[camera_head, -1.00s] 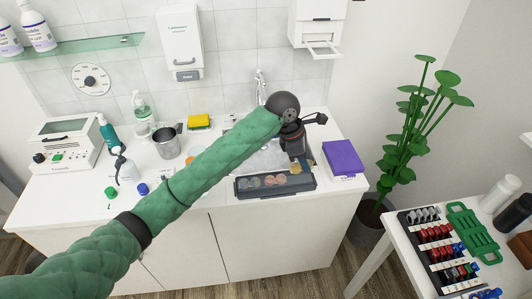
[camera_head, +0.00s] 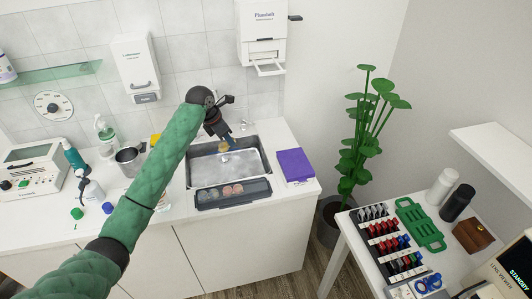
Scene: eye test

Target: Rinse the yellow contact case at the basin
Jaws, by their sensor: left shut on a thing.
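The sink basin (camera_head: 200,172), a steel rectangle set in the white counter, shows in the head view. My left gripper (camera_head: 224,140) points down over the basin's far part. It is shut on a small yellowish thing (camera_head: 224,147), which looks like the yellow contact case, though it is too small and partly covered to be sure. A small blue patch shows beside it; I cannot tell what it is. The tap is hidden behind my left arm and gripper. My right gripper is not in view.
A dark tray (camera_head: 207,201) with several round pieces stands at the basin's front edge. A purple box (camera_head: 295,166) lies to the right. A metal cup (camera_head: 128,161) and bottles (camera_head: 75,157) stand left. A plant (camera_head: 361,140) and a side table with racks are at right.

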